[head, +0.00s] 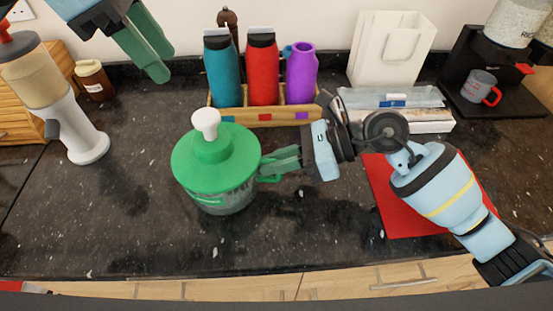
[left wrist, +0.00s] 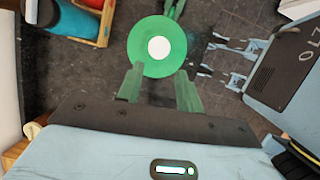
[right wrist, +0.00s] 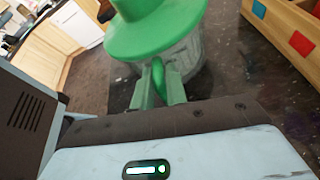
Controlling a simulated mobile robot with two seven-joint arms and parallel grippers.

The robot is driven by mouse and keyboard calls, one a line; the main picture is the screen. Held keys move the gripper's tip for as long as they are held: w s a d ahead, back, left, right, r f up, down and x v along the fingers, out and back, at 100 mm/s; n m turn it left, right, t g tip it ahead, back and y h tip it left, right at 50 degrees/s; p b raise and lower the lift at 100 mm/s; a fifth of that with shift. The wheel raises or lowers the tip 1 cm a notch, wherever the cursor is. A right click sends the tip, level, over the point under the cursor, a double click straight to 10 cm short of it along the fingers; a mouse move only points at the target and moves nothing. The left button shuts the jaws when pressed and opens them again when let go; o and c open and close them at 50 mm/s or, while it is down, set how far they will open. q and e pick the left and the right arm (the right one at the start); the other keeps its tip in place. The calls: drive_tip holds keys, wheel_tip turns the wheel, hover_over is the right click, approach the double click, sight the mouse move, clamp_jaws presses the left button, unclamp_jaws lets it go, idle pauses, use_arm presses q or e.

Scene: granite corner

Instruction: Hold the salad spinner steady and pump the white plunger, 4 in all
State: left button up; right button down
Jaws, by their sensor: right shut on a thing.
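The salad spinner (head: 217,170) stands upright on the dark counter, with a green lid, a clear bowl and a green side handle. Its white plunger (head: 206,122) sticks up from the lid's middle; from above it shows as a white disc in the left wrist view (left wrist: 158,48). My right gripper (head: 270,165) is shut on the spinner's side handle, which shows between its fingers in the right wrist view (right wrist: 160,80). My left gripper (head: 160,72) is raised above and behind the spinner, apart from it; its fingers (left wrist: 158,80) are spread and empty.
A wooden rack (head: 270,115) with teal, red and purple bottles stands behind the spinner. A white and tan grinder-like device (head: 75,125) stands at left. A red mat (head: 400,215) lies under my right arm. The counter in front of the spinner is clear.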

use_arm(q)
clamp_jaws()
idle(1.6)
